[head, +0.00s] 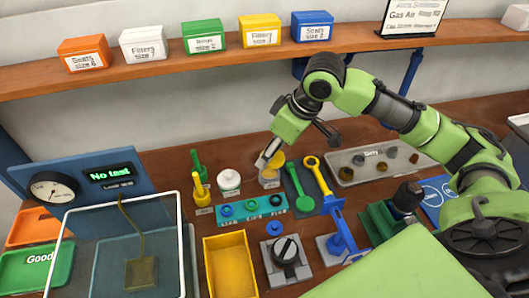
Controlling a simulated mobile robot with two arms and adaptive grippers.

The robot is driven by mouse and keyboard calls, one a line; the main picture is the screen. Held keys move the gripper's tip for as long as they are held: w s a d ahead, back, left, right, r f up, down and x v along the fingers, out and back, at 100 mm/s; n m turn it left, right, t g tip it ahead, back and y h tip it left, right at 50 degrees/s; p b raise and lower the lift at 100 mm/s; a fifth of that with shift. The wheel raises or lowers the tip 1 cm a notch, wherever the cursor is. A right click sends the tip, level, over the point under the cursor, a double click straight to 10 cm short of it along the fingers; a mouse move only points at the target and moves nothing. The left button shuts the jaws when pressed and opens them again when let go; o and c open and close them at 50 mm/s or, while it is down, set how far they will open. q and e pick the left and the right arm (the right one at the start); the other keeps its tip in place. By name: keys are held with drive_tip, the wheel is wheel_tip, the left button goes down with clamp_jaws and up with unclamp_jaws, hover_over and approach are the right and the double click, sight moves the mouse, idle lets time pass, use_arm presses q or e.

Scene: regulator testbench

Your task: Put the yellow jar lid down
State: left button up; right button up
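The yellow jar lid (278,160) is at the fingertips of my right gripper (267,158), above the back middle of the bench. The fingers look closed on its edge, and the lid looks tilted. A small pale jar or holder (268,181) is just below the lid. The fingers partly hide the lid, and I cannot tell whether the lid touches what is below. My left gripper is not in view.
A white-lidded jar (229,181) stands left of the gripper. Green (299,189) and yellow (318,176) wrenches lie to the right, beside a grey sorting tray (345,174). In front are a teal fittings strip (239,222) and a yellow bin (209,260). A shelf (150,62) runs above.

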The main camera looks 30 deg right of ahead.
drive_tip(key=w+f, duration=0.2)
drive_tip(key=w, duration=0.1)
drive_tip(key=w+d+f+p, duration=0.1)
drive_tip(key=w+f, duration=0.2)
drive_tip(key=w+d+f+p, duration=0.1)
drive_tip(key=w+f, duration=0.1)
drive_tip(key=w, duration=0.1)
drive_tip(key=shift+w+d+f, duration=0.25)
drive_tip(key=shift+w+f, duration=0.05)
drive_tip(key=shift+w, duration=0.05)
drive_tip(key=shift+w+d+f, duration=0.15)
drive_tip(key=shift+w+f, duration=0.2)
drive_tip(key=shift+f, duration=0.15)
wheel_tip(320, 180, down, 2)
drive_tip(key=shift+f+p, duration=0.1)
drive_tip(key=shift+p, duration=0.7)
drive_tip(key=shift+f, duration=0.3)
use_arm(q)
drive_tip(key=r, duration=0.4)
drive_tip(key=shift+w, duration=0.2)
use_arm(e)
drive_tip(key=shift+f, duration=0.1)
drive_tip(key=shift+f, duration=0.1)
